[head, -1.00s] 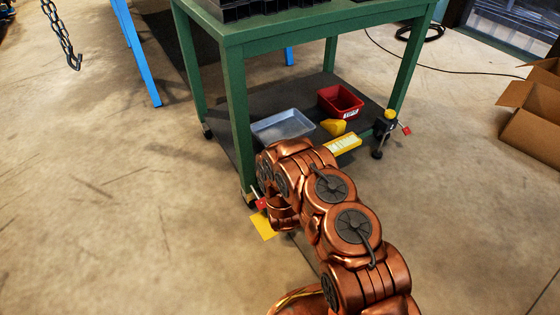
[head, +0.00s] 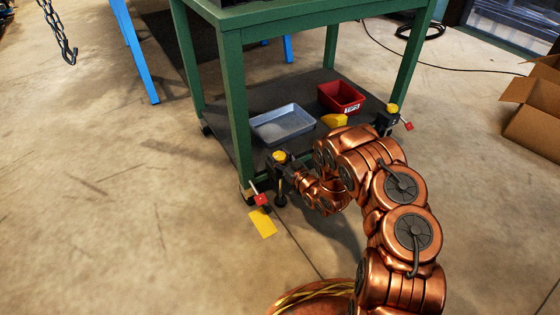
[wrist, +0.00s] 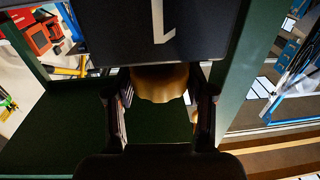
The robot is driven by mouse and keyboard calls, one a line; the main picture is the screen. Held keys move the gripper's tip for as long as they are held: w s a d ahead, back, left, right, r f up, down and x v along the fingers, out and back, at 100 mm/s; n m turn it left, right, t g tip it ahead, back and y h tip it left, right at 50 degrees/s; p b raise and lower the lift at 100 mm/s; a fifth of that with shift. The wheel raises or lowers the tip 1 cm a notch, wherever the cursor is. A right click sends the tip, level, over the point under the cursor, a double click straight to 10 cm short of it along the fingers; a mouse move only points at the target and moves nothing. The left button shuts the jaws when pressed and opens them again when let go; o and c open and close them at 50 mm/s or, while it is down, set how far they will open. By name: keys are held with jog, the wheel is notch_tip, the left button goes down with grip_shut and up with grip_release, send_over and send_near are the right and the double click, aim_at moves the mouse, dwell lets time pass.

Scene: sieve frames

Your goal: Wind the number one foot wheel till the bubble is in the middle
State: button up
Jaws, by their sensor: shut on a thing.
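The number one foot wheel is a yellow-brass knob (wrist: 160,84) in the wrist view, against a dark block marked with an upside-down 1 (wrist: 163,20). In the head view its yellow top (head: 279,157) shows at the cart's near left foot. My gripper (wrist: 160,115) has a finger on each side of the knob and is shut on it; it also shows in the head view (head: 290,168). The bubble is not visible; my arm covers that stretch of the cart's front edge. A second foot with a yellow knob (head: 392,108) stands at the right corner.
The green cart (head: 235,100) has a lower shelf with a grey tray (head: 283,125), a red bin (head: 341,98) and a yellow piece (head: 334,120). A yellow tag (head: 262,222) hangs or lies by the left leg. Cardboard boxes (head: 535,115) stand right.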

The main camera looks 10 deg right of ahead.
jog(key=n+g+y+b, duration=0.1)
jog(key=n+y+b, duration=0.1)
jog(key=n+g+y+b, duration=0.2)
jog(key=y, duration=0.1)
jog(key=shift+w+d+f, duration=0.1)
jog(key=shift+d+f, duration=0.05)
jog(key=shift+d, duration=0.05)
jog(key=shift+a+n+g+y+b, duration=0.1)
jog(key=shift+n+g+y+b, duration=0.9)
jog(key=shift+n+g+y, duration=0.55)
jog(key=shift+r+g, duration=0.2)
jog(key=shift+g, duration=0.25)
jog(key=o, duration=1.2)
jog(key=v, duration=1.2)
jog(key=shift+f, duration=0.2)
